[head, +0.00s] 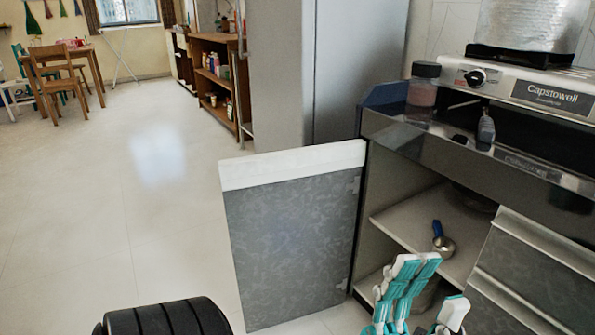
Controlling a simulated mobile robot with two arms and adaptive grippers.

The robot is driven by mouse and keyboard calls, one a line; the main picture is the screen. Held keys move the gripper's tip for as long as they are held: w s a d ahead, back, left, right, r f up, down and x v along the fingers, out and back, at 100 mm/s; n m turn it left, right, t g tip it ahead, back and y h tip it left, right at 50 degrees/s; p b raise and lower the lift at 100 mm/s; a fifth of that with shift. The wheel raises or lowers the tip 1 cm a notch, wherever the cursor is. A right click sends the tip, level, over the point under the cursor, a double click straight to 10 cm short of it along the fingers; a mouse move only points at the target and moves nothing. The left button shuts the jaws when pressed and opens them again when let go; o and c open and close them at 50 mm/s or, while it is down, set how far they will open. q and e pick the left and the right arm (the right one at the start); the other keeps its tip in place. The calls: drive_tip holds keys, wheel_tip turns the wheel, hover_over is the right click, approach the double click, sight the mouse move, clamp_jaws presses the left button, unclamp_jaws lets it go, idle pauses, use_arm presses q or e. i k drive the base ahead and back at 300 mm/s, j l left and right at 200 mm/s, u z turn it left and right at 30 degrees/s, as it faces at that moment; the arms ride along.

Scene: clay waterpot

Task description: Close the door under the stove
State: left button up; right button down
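The cabinet door (292,240) under the stove stands wide open. It is a grey mottled panel with a white top strip, with its hinge side against the left of the cabinet. The open cabinet shows a shelf (415,218).
A metal scoop with a blue handle (441,240) lies on the shelf. Drawers (530,275) are to the right. The stove (535,90) and a jar (423,85) are above. A tall grey fridge-like unit (280,70) stands behind the door. Floor at left is clear.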

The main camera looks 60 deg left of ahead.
sight(291, 214)
drive_tip(key=k+j+z, duration=0.1)
drive_tip(key=j, duration=0.35)
drive_tip(key=k+j+z, duration=0.1)
drive_tip(key=j, duration=0.35)
drive_tip(key=k+j+z, duration=0.1)
drive_tip(key=k+j, duration=0.15)
drive_tip(key=j, duration=0.2)
drive_tip(key=k+j+z, duration=0.1)
drive_tip(key=j, duration=0.35)
drive_tip(key=k+j+z, duration=0.15)
drive_tip(key=j, duration=0.25)
drive_tip(key=k+j+z, duration=0.1)
drive_tip(key=k+j, duration=0.2)
drive_tip(key=j+z, duration=0.45)
drive_tip(key=j, duration=1.8)
drive_tip(key=z, duration=0.15)
drive_tip(key=k+j, duration=0.05)
